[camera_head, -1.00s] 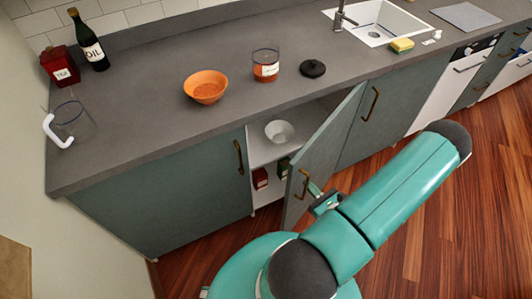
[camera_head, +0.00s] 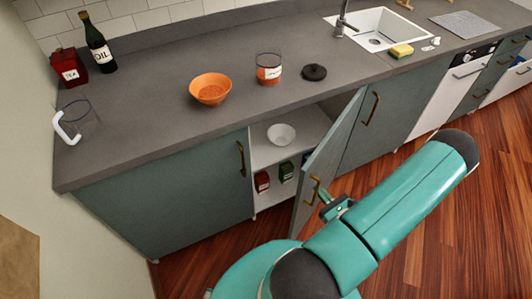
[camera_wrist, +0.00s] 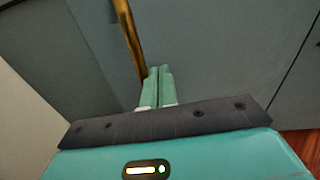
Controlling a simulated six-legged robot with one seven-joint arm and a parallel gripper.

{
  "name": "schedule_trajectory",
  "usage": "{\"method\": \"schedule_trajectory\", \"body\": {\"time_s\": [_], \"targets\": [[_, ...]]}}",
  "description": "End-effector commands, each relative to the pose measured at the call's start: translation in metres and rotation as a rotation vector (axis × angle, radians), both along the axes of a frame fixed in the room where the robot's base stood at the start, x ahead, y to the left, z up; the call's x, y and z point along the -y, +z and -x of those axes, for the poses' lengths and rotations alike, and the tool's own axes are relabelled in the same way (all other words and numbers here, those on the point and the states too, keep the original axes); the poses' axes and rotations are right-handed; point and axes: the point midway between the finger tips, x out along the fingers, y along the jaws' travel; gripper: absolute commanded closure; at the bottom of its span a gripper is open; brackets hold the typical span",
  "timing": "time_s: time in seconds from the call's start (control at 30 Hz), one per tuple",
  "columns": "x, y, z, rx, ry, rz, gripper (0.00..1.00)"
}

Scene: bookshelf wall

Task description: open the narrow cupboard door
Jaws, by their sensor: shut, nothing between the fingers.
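The narrow cupboard door (camera_head: 332,150) is grey-green and stands swung well out from the cabinet, hinged on its right side. Its brass handle (camera_head: 314,191) is on the outer face near the free edge. My gripper (camera_head: 322,196) is on the outer side of the door, close beside the handle. In the wrist view the two green fingers of my gripper (camera_wrist: 156,72) are together, with nothing between them. The brass handle (camera_wrist: 129,38) runs just left of the fingertips there. I cannot tell whether they touch it.
The open cupboard shows a white bowl (camera_head: 281,134) on its shelf, with a red container (camera_head: 262,181) and a green one (camera_head: 286,171) below. A closed door (camera_head: 190,180) lies left. The counter (camera_head: 150,130) overhangs. Wooden floor (camera_head: 430,230) is free at right.

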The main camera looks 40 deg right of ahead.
Motion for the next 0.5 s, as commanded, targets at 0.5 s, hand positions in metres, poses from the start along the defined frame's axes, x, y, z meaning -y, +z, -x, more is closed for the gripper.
{"method": "schedule_trajectory", "body": {"time_s": [0.5], "targets": [[0.007,-0.002,0.033,-0.008,0.003,-0.008,0.76]]}}
